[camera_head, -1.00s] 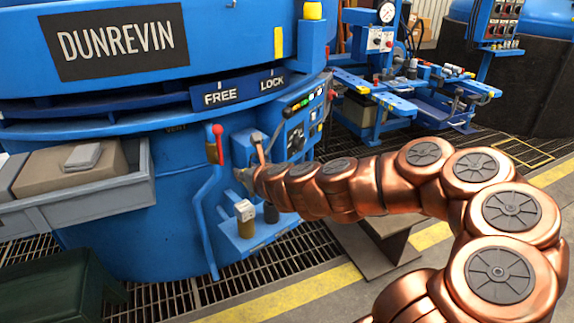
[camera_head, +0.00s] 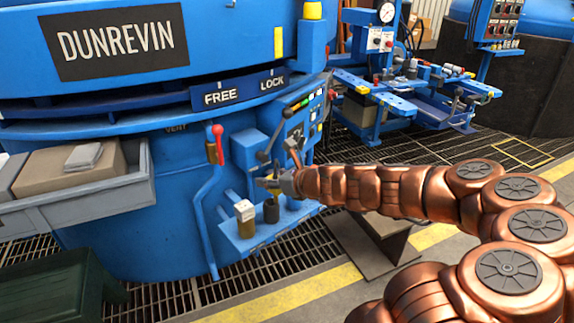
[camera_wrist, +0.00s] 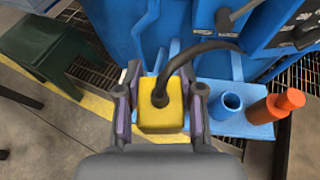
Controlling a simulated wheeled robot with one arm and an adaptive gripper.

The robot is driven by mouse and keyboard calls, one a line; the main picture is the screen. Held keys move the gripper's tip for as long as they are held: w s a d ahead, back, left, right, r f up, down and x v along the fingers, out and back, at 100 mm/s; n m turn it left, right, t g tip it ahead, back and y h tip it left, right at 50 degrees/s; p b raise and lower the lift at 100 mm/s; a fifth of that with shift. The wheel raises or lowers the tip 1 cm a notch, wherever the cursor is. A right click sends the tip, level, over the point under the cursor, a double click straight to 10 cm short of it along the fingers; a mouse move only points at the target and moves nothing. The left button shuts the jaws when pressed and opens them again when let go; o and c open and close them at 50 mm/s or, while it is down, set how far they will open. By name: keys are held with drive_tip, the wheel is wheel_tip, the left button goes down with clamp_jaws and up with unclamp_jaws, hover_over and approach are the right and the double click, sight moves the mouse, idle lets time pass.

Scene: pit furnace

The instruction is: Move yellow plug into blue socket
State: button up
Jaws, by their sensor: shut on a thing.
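My gripper (camera_wrist: 160,98) is shut on a yellow plug (camera_wrist: 160,115). Its two fingers press on the plug's left and right sides in the wrist view, and a thick dark cable curves up and right from the plug. In the head view my gripper (camera_head: 270,182) is in front of the blue machine, above a small blue shelf, and the plug is only a small yellow patch. A hollow blue cylinder (camera_wrist: 228,107) stands to the right of the gripper in the wrist view, apart from the plug. I cannot tell whether it is the blue socket.
An orange cylinder (camera_wrist: 265,112) stands on the blue shelf (camera_head: 245,242). A white-topped part (camera_head: 245,211) stands at its left in the head view. A red-knobbed lever (camera_head: 217,132) is left of the gripper. A grey tray (camera_head: 110,195) juts out further left.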

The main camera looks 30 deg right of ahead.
drive_tip(key=s+d+f+n+g+y, duration=0.3)
drive_tip(key=s+d+n+y, duration=0.3)
drive_tip(key=d, duration=0.4)
drive_tip(key=shift+s+f+n+g+y, duration=0.3)
drive_tip(key=shift+n+g, duration=0.2)
drive_tip(key=shift+g, duration=0.4)
